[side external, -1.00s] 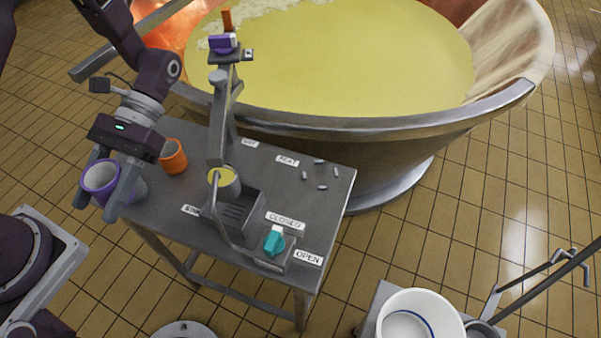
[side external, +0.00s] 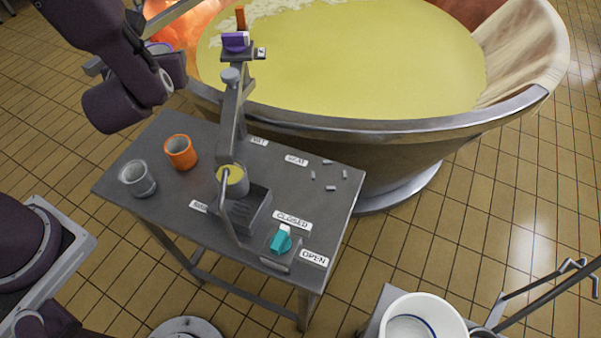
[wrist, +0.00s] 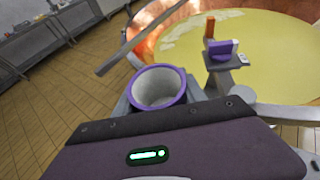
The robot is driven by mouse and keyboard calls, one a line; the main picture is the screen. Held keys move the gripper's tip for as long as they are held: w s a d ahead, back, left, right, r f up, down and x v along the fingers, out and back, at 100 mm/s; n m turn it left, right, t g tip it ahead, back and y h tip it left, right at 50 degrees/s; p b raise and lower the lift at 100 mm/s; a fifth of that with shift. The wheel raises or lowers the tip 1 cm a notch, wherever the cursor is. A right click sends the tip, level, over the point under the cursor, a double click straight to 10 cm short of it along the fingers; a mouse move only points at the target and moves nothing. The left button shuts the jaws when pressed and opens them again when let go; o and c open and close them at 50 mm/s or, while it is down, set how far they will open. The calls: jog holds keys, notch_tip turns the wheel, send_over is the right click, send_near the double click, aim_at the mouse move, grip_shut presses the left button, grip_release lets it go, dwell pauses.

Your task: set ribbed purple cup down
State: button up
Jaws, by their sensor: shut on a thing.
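The ribbed purple cup (wrist: 160,88) has a purple rim and a pale grey inside, which looks empty. In the wrist view it sits upright between the fingers of my gripper (wrist: 158,100), which is shut on it. In the side external view my arm covers the gripper and most of the cup; only a bit of purple rim (side external: 159,47) shows near the vat's left edge. The cup is off the table (side external: 300,196), up and away from its left end. What lies directly under the cup is hidden.
A grey cup (side external: 138,178) and an orange cup (side external: 180,152) stand on the table's left part. A yellow-filled cup (side external: 232,182) is by the metal stand. A teal knob (side external: 281,240) is at the front. The copper vat (side external: 400,128) lies behind, a white bucket (side external: 424,318) front right.

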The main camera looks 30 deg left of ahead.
jog(key=w+d+r+m+t+h, duration=0.2)
jog(key=w+d+r+m+h, duration=0.25)
jog(key=d, duration=0.35)
jog(key=n+y, duration=0.2)
send_over(328, 167)
notch_tip(328, 167, down, 17)
jog(key=shift+g, duration=0.4)
notch_tip(328, 167, down, 11)
jog(key=shift+r, duration=0.1)
jog(key=o, duration=1.4)
jog(key=shift+c, duration=0.2)
jog(key=shift+d, duration=0.1)
